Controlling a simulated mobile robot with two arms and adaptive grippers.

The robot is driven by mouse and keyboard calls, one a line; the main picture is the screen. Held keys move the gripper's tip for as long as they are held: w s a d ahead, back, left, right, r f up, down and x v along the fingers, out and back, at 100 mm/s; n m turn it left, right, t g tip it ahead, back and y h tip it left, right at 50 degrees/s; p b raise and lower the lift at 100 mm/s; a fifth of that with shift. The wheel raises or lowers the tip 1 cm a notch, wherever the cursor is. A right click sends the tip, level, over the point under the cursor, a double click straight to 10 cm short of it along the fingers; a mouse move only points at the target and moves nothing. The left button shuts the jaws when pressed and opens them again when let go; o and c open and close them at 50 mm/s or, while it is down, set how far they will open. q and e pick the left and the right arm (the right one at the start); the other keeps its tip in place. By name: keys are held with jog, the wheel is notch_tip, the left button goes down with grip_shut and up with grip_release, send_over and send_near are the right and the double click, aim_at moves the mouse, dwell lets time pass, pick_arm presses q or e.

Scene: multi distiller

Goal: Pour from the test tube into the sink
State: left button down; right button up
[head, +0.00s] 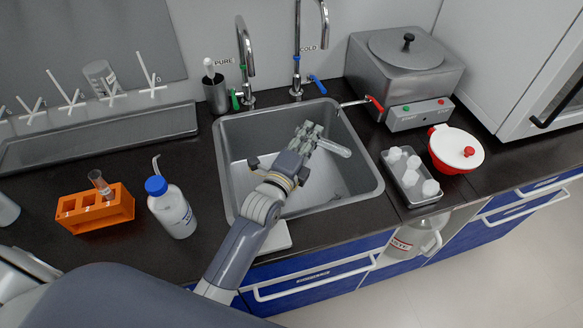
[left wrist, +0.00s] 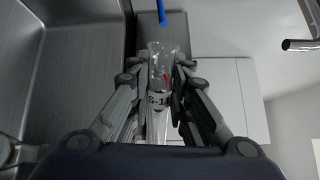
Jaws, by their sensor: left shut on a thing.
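My left gripper (head: 318,138) reaches over the sink (head: 226,160) and is shut on a clear test tube (head: 334,149). In the head view the tube lies strongly tilted, close to level, above the basin and towards its right side. In the left wrist view the test tube (left wrist: 160,72) sits between the fingers of the left gripper (left wrist: 160,95), with a white label starting "S-1" and its clear end pointing away from the wrist. Whether liquid is in it or flowing out, I cannot tell. My right gripper is not in view.
Two taps, PURE (head: 246,62) and COLD (head: 298,50), stand behind the sink. An orange rack (head: 95,210) with one tube and a blue-capped bottle (head: 173,208) stand left. A metal distiller (head: 405,75), a red-and-white pot (head: 457,150) and a tray (head: 412,193) stand right.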

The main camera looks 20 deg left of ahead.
pick_arm(q)
jog(key=shift+r+n+p, duration=0.2)
jog(key=shift+n+p, duration=0.15)
jog(key=shift+n, duration=0.15)
jog(key=shift+a+f+n, duration=0.15)
jog(key=shift+f+n, duration=0.3)
jog(key=shift+n, duration=0.35)
dwell(0.6)
jog(key=shift+r+m, duration=0.4)
jog(key=shift+m, duration=0.2)
jog(key=shift+f+m+b, duration=0.65)
jog(key=shift+m+b, duration=0.25)
jog(key=shift+b, duration=0.15)
jog(key=shift+d+r+m+p, duration=0.3)
jog(key=shift+d+m+p, duration=0.05)
jog(key=shift+m+p, duration=0.05)
jog(key=shift+d, duration=0.15)
